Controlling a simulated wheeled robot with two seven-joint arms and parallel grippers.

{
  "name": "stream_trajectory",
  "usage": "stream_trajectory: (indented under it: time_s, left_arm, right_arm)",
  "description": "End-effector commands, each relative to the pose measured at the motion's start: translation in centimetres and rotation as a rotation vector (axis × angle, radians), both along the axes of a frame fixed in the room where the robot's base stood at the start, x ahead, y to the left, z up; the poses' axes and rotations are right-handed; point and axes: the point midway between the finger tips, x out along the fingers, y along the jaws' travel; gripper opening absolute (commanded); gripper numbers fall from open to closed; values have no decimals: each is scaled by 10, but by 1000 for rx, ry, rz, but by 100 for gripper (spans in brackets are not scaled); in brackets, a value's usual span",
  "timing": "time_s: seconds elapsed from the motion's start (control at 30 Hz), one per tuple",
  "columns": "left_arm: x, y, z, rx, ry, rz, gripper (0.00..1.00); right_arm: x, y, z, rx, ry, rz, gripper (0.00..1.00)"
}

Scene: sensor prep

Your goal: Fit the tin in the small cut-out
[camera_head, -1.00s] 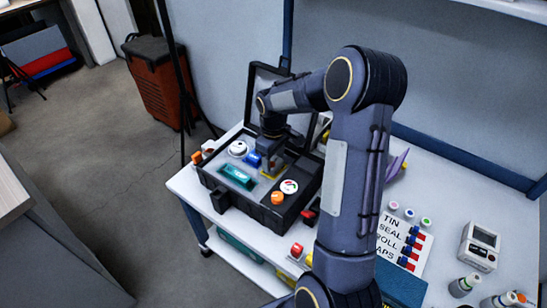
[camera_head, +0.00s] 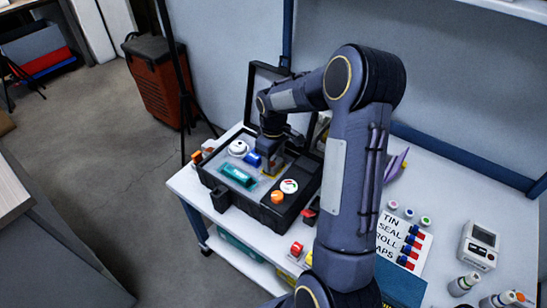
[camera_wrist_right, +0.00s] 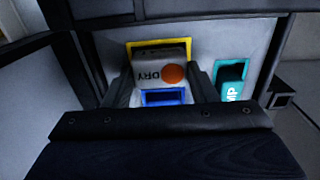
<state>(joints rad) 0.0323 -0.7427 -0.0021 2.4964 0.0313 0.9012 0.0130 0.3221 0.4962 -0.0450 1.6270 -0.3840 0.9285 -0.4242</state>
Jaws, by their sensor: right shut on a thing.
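My right gripper (camera_head: 271,166) is over the open black case (camera_head: 247,205) and points down into it. In the right wrist view, the gripper (camera_wrist_right: 160,82) is shut on a pale tin (camera_wrist_right: 146,76) marked DRY with an orange dot. A yellow-edged cut-out (camera_wrist_right: 160,43) shows just beyond the tin, which overlaps it. A smaller blue-edged cut-out (camera_wrist_right: 163,97) shows on the near side, between the fingers. I cannot tell whether the tin touches the insert. My left gripper is not in view.
A label card (camera_head: 398,240) lies at right, near a meter (camera_head: 479,246). The case lid stands open behind.

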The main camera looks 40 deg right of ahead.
Motion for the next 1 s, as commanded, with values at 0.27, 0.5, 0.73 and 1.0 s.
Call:
stream_trajectory:
  time_s: [0.27,0.5,0.73,1.0]
  left_arm:
    - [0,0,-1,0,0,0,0]
    - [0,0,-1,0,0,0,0]
    - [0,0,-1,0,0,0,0]
    - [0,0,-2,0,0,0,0]
  right_arm:
    - [0,0,-3,0,0,0,32]
    - [0,0,-4,0,0,0,32]
    - [0,0,-4,0,0,0,32]
    - [0,0,-6,0,0,0,32]
